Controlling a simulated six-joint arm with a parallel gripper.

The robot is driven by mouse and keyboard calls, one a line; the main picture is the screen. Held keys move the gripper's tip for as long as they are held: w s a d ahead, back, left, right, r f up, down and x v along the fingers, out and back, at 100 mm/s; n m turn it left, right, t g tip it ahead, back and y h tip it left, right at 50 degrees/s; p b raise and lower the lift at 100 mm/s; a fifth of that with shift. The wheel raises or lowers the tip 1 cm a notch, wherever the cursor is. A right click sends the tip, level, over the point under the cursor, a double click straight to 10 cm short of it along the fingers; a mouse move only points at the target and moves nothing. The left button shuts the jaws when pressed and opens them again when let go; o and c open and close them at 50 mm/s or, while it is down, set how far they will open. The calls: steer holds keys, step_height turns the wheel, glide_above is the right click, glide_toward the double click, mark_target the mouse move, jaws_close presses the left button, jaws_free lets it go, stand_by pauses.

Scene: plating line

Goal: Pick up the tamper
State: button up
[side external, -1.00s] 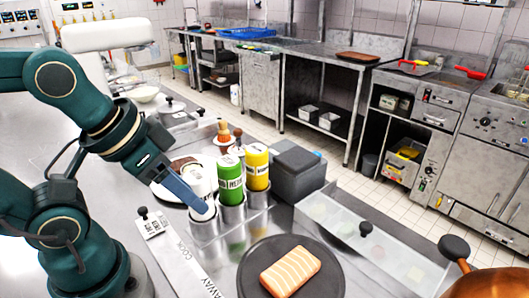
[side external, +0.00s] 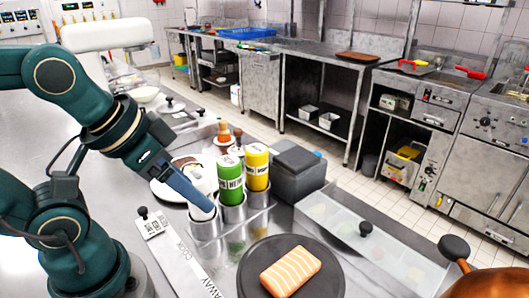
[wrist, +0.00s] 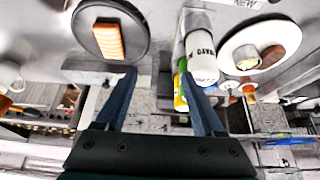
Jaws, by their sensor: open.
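I cannot firmly identify the tamper in either view. Wooden-topped items (side external: 228,132) stand behind the bottles in the side view, and two similar tops (wrist: 248,90) show at the right of the wrist view; any of them being the tamper is uncertain. My gripper (side external: 207,209) points down at the near side of the bottle holder, its fingers in front of the white bottle, which they partly hide. In the wrist view my gripper (wrist: 158,73) has its two fingers wide apart with nothing held between them. The white bottle (wrist: 202,58) is beyond the right fingertip.
A green bottle (side external: 231,180) and a yellow bottle (side external: 257,167) stand in the metal holder. A salmon piece (side external: 290,270) lies on a dark round plate (side external: 252,262). A grey box (side external: 297,172) is behind the holder. A copper pan (side external: 492,286) is at lower right.

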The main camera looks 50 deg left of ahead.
steer(key=w+a+r+t+y, duration=0.1)
steer(key=w+a+r+t, duration=0.15)
steer(key=w+r, duration=0.6)
steer(key=n+g+y, duration=0.3)
steer(key=n, duration=0.1)
glide_above(238, 130)
steer(key=s+d, duration=0.1)
steer(key=d, duration=0.3)
step_height(238, 130, down, 11)
steer(key=shift+n+g, duration=0.25)
steer(key=shift+n, duration=0.15)
steer(key=f, duration=0.1)
steer(key=s+a+f, duration=0.1)
steer(key=f, duration=0.1)
steer(key=a+f, duration=0.1)
steer(key=shift+s+a+f, duration=0.1)
steer(key=shift+s+f, duration=0.05)
steer(key=shift+f, duration=0.2)
steer(key=shift+x, duration=2.35)
jaws_close()
